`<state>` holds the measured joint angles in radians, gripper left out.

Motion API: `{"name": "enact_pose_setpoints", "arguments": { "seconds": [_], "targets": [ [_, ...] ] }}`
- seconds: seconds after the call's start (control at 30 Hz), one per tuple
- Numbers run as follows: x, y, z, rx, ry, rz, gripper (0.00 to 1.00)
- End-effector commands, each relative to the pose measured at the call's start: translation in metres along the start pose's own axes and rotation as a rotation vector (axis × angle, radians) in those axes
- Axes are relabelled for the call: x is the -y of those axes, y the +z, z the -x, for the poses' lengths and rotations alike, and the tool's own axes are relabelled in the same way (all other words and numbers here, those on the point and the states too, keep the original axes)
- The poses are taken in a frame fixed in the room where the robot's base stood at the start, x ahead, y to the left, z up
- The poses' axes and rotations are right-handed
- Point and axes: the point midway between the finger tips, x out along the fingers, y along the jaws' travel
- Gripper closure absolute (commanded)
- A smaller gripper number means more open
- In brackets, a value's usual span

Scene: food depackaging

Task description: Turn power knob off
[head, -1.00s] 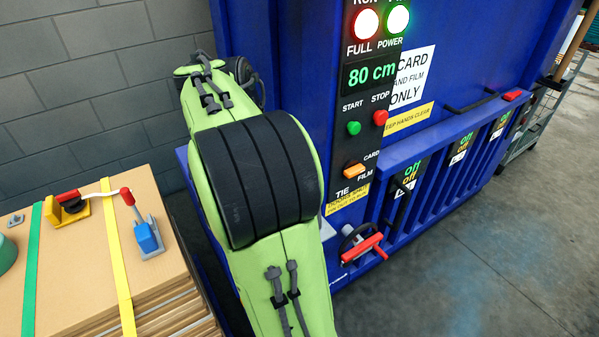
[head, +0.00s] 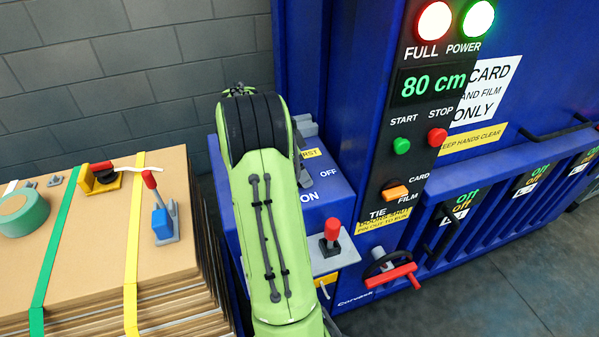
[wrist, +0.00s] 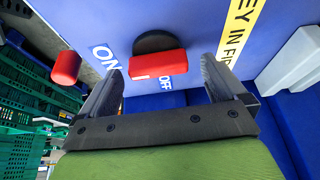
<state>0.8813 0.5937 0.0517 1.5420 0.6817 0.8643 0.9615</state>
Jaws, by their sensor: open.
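The power knob (wrist: 158,64), a red bar on a black round base, sits on the blue panel in the wrist view. An ON label (wrist: 105,58) lies to its left and an OFF label (wrist: 166,98) lies below it. My gripper (wrist: 160,72) is open, with one finger on each side of the knob in the picture. I cannot tell whether either finger touches it. In the head view my arm hides the knob and gripper, while the OFF label (head: 328,172) shows beside the arm on the blue side box (head: 336,190).
A red-handled lever (head: 332,232) stands near the box front; a red handle (wrist: 66,66) shows left in the wrist view. A grey block (wrist: 291,62) is on the right. The card stack (head: 100,230) is left of my arm. Green crates (wrist: 35,105) show at left.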

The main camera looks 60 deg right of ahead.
Motion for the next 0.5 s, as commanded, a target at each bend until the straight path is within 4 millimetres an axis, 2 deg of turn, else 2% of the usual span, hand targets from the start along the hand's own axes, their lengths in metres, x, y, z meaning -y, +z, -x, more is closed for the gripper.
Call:
{"name": "enact_pose_setpoints", "arguments": {
  "seconds": [0.1, 0.37, 0.5],
  "targets": [
    [-0.0001, 0.0002, -0.0105, 0.001, 0.0, 0.0, 0.02],
    [0.0, 0.0001, -0.0116, 0.001, -0.001, 0.001, 0.02],
    [0.0001, 0.0, -0.0114, 0.001, -0.001, 0.001, 0.24]
  ]
}}
